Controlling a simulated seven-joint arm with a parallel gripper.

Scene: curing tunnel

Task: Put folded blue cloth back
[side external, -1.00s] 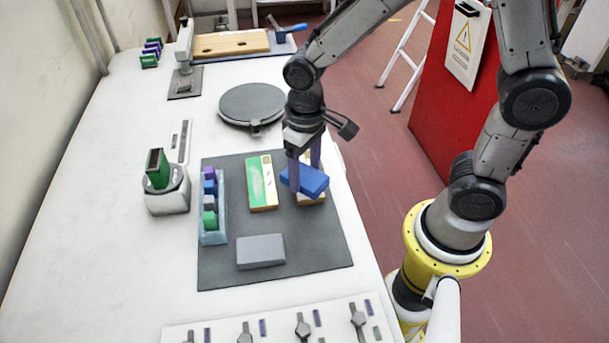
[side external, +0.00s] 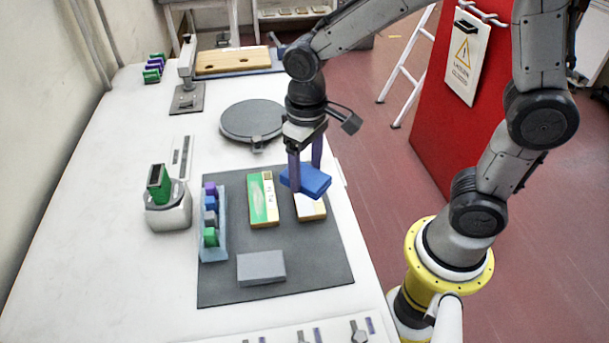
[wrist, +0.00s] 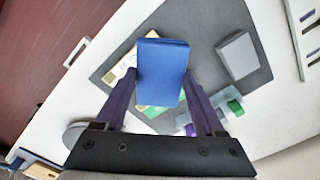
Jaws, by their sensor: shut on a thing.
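The folded blue cloth (side external: 308,181) is a flat blue block held in my gripper (side external: 306,184). In the wrist view the cloth (wrist: 162,72) sits between the two purple fingers of my gripper (wrist: 166,100), and its far end sticks out beyond them. In the side view the cloth is slightly tilted and appears above a white and yellow box (side external: 310,207) on the dark mat (side external: 320,260). The cloth hides part of that box, and I cannot tell how large the gap is.
A green and yellow box (side external: 263,200) lies left of the cloth. A grey block (side external: 261,267) lies near the mat's front. A blue rack (side external: 213,245) with coloured pieces stands at the mat's left edge. A round dark plate (side external: 252,119) is behind. The mat's front right is clear.

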